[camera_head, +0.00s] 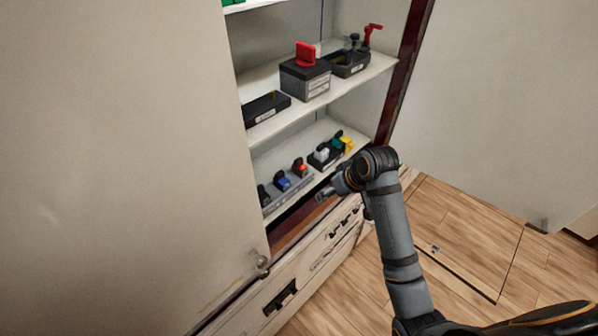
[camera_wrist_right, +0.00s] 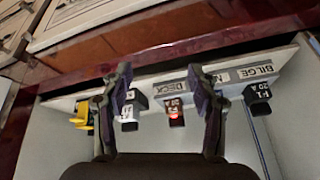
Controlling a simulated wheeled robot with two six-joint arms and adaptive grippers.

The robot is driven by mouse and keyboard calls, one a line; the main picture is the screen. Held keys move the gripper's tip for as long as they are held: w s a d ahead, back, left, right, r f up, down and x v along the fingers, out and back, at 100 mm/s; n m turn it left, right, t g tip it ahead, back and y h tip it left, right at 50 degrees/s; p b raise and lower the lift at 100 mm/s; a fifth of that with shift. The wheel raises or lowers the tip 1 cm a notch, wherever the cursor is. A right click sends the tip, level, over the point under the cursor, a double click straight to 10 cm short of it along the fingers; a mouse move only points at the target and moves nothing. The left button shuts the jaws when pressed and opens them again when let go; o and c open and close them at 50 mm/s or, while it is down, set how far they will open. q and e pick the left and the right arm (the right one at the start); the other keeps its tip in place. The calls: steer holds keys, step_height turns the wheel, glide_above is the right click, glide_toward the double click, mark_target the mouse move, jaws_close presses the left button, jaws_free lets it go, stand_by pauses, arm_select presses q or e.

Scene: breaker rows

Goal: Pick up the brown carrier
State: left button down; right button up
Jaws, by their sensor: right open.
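I cannot make out a clearly brown carrier in either view. Small coloured pieces stand in a row on the lower shelf: a blue one (camera_head: 283,182), a red one (camera_head: 300,167), a white one (camera_head: 321,154) and a yellow one (camera_head: 347,145). My right gripper (camera_head: 324,195) is at the front of this shelf. In the right wrist view its open fingers (camera_wrist_right: 160,75) stand apart with nothing gripped. My left gripper is out of view.
The middle shelf (camera_head: 350,80) holds a dark box (camera_head: 306,80) with a red top handle and black trays. A dark red edge strip (camera_wrist_right: 170,50) runs along the shelf front. Drawers with black handles (camera_head: 281,297) lie below. Large pale panels flank the cabinet.

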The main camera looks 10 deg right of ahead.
steer(key=n+y, duration=0.2)
glide_toward(301, 162)
steer(key=p+x, duration=0.1)
steer(key=x, duration=0.4)
steer(key=shift+a+f, duration=0.1)
steer(key=shift+a+f+p, duration=0.1)
steer(key=shift+f+p, duration=0.05)
steer(key=shift+p, duration=0.3)
steer(key=p+x, duration=0.1)
steer(key=x, duration=0.3)
steer(key=shift+w, duration=0.1)
steer(key=shift+w+a+f, duration=0.1)
steer(key=shift+w+f, duration=0.05)
steer(key=shift+f, duration=0.2)
jaws_close()
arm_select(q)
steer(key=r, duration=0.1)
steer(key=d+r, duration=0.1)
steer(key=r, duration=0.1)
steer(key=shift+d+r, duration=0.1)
arm_select(e)
steer(key=shift+r, duration=0.1)
